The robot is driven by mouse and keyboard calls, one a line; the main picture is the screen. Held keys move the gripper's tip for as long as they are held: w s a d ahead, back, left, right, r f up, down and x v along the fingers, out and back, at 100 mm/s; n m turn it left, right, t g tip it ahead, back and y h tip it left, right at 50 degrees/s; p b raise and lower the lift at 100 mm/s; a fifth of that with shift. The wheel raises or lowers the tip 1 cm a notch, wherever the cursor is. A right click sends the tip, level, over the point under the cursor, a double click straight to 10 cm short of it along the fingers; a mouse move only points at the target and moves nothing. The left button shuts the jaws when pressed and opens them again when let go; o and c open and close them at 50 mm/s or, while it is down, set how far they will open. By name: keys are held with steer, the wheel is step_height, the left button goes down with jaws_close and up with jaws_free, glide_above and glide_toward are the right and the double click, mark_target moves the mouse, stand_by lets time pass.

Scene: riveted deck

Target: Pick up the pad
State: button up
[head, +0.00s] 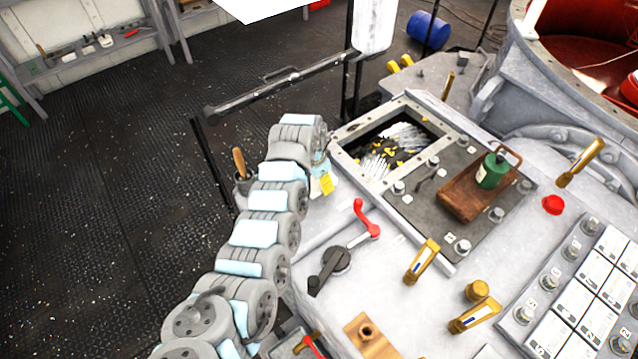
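I cannot pick out a pad for certain. A small yellow tag or note (327,182) shows beside the far part of my arm, at the left edge of the machine top, partly hidden by the arm. My arm reaches from the bottom of the head view up to the machine's left edge. Its far end is near the corner of a square opening. My gripper is not visible; the arm's last links hide it.
A square opening (345,141) holds yellow and white bits. A wooden tray (462,207) with a green bottle (492,170) stands on a dark plate (412,212). A red-handled lever (362,222), yellow handles (421,262) and a red button (553,204) stick up. A wooden-handled tool (239,163) stands left of my arm.

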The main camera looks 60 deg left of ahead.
mark_target(318, 185)
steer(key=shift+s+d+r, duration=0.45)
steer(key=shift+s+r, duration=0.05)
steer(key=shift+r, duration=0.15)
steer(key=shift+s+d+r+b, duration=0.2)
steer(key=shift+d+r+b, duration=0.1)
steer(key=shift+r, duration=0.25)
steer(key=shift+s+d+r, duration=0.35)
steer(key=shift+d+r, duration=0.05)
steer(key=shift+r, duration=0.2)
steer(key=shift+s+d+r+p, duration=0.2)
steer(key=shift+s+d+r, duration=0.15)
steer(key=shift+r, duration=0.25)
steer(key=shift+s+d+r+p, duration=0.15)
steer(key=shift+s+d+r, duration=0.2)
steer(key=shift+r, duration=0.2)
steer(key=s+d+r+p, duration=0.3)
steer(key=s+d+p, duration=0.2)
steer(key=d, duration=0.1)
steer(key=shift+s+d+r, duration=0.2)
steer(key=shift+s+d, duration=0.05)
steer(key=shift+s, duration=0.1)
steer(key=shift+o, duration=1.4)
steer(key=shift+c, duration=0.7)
